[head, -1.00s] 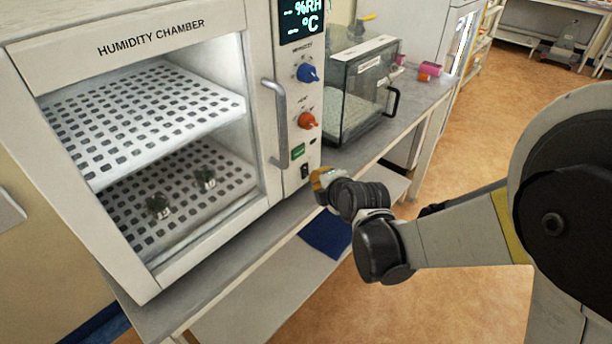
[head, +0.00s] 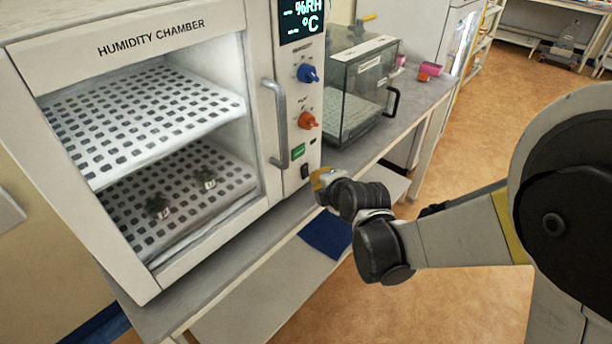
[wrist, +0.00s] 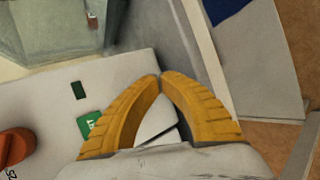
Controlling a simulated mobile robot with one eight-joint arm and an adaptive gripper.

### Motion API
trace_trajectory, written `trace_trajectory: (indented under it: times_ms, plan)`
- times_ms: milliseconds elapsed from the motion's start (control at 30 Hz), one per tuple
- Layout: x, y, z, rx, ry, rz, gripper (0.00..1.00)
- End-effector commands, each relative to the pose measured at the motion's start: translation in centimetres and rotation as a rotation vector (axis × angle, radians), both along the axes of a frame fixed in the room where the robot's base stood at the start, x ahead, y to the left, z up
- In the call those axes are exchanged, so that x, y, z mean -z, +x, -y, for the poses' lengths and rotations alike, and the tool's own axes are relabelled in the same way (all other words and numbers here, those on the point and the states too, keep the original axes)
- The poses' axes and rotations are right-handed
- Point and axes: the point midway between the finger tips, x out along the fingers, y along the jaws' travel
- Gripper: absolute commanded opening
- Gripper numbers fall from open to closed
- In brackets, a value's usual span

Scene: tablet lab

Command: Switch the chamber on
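The humidity chamber (head: 150,38) stands on the bench with its door closed. Its display (head: 301,22) shows dashes beside %RH and °C. A dark rocker switch (head: 305,171) sits low on the front panel, below a green label (head: 298,151). My gripper (head: 318,180) is just right of the switch, close to the panel; I cannot tell whether it touches. In the wrist view, the yellow fingers of my gripper (wrist: 160,77) meet at the tips with no object held. The green label (wrist: 88,124) shows left of them. The switch is mostly hidden behind the fingers there.
A blue knob (head: 307,73), an orange-red knob (head: 307,121) and the door handle (head: 279,125) stick out near my gripper. Open floor (head: 490,150) lies to the right.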

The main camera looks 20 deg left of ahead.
Motion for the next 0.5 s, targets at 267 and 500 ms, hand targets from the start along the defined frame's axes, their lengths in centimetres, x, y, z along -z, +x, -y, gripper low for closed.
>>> trace_trajectory:
  times_ms: [267,500]
  plan:
    - [0.13,0.20,-0.47,-0.001,-0.001,0.001,0.00]
    - [0.12,0.34,-0.76,0.000,-0.001,0.001,0.00]
